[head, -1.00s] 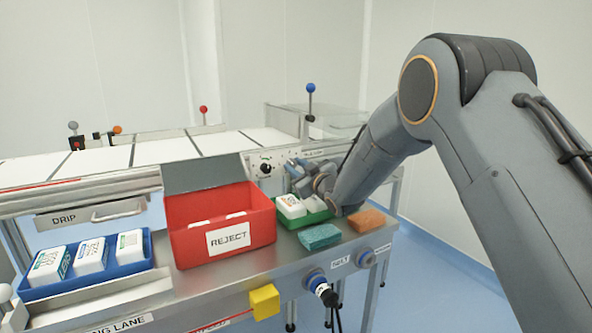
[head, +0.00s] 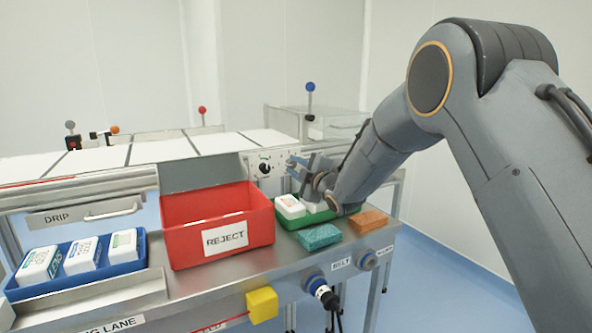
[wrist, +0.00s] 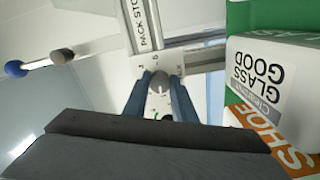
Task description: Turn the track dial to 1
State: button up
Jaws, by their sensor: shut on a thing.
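A round grey knob (wrist: 158,82), which I take to be the track dial, sits on a pale panel (wrist: 158,58) with small marks around it. My gripper (wrist: 159,88) has its two blue fingers on either side of this knob and is shut on it. In the head view my gripper (head: 292,162) is at the front panel (head: 252,160), and the gripped knob is hidden there. The mark the dial points to is not readable.
A black knob (head: 265,168) is on the panel left of my gripper. A green tray (head: 297,222) with white packs lies below my gripper. The red reject bin (head: 190,245), a teal sponge (head: 319,237) and an orange sponge (head: 369,220) stand close by.

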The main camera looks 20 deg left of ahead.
jog(key=shift+s+a+n, duration=0.1)
jog(key=shift+n, duration=0.5)
jog(key=o, duration=1)
jog(key=shift+o, duration=0.2)
jog(key=shift+s+d, duration=0.1)
jog(key=shift+d, duration=0.2)
jog(key=v, duration=0.7)
jog(key=shift+s+p, duration=0.15)
jog(key=shift+p, duration=0.15)
